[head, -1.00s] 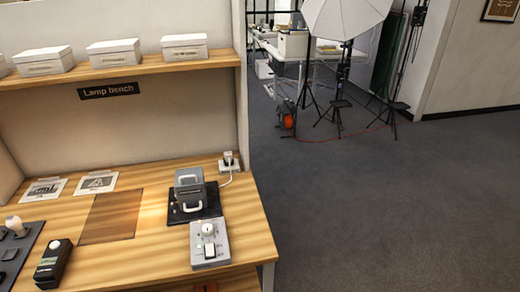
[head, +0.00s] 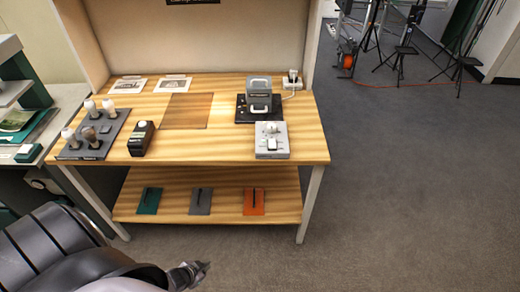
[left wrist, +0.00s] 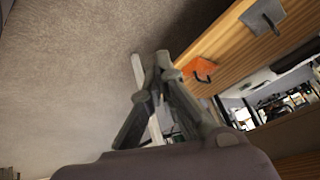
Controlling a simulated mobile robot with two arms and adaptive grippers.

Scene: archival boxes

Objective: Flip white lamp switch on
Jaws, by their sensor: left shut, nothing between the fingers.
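A white switch box (head: 272,140) with a round knob at its back and a small rocker switch at its front sits at the front right of the wooden lamp bench (head: 225,145). I cannot tell the rocker's position. My left gripper (head: 198,271) is low in front of the bench, well apart from the box, with its fingers shut and empty. The left wrist view shows its closed fingertips (left wrist: 162,62) near the bench's lower shelf. The box is not visible there. My right gripper is not in view.
A dark device with a grey handled block (head: 259,95) stands behind the box, by a white socket (head: 292,80). The lower shelf (head: 225,188) holds three coloured plates.

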